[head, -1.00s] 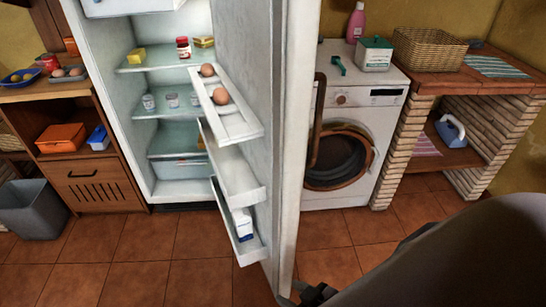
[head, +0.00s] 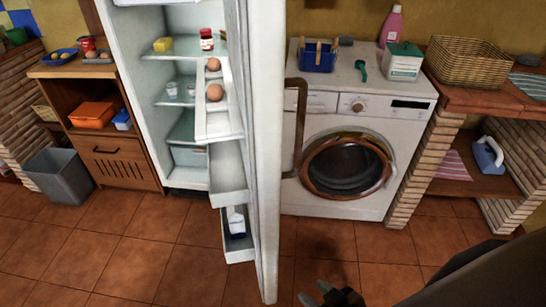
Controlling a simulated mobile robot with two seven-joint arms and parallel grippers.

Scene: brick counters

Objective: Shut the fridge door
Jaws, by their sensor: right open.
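The white fridge door (head: 268,150) stands open in the head view, seen nearly edge-on. Its inner racks face left and hold eggs (head: 214,80) and a white carton (head: 236,222). A brown bar handle (head: 298,125) shows on the door's right side. The fridge body (head: 130,110) is behind and left, its lit shelves holding a jar, a yellow block and small pots. My right gripper (head: 330,296) is open and empty at the bottom edge, right of the door's lower end and apart from it in the picture. It is partly cut off. My left gripper is out of view.
A washing machine (head: 405,125) stands right of the door, with a blue basket (head: 318,58) on top. A brick counter (head: 500,100) with a wicker basket (head: 465,62) is further right. A grey bin (head: 62,176) stands left. Tiled floor (head: 150,250) before the fridge is clear.

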